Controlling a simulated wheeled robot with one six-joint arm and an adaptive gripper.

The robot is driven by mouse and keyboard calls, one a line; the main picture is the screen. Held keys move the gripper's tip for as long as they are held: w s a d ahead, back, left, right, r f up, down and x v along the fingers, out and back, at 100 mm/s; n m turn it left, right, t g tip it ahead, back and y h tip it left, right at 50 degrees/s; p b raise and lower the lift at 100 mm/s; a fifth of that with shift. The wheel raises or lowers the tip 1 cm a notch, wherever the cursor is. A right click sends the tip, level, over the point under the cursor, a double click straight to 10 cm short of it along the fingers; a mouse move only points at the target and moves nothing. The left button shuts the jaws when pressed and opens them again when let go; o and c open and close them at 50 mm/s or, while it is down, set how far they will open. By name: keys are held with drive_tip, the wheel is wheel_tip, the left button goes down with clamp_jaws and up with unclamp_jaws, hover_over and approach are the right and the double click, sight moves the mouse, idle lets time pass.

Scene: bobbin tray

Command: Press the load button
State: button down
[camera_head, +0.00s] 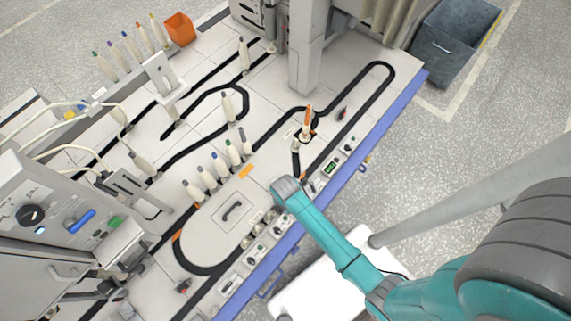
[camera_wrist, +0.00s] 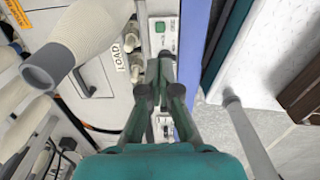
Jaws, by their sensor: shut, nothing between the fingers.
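My gripper (camera_wrist: 161,65) is shut and empty in the wrist view, its teal fingers together over the control strip at the table edge. A LOAD label (camera_wrist: 118,52) is on the pale surface to the left of the fingers. In the head view my arm's end hides the fingers and part of the strip.
A pale bobbin (camera_wrist: 85,40) stands large at the left of the wrist view. Rounded fittings (camera_wrist: 131,38) lie beside the label. In the head view, several bobbins (camera_head: 208,178) stand in a row left of my arm. A blue rail (camera_head: 395,115) edges the table.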

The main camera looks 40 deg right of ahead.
sight(285, 218)
wheel_tip(285, 218, down, 13)
drive_tip(key=shift+r, duration=0.2)
idle(0.3)
drive_tip(key=shift+f, duration=0.15)
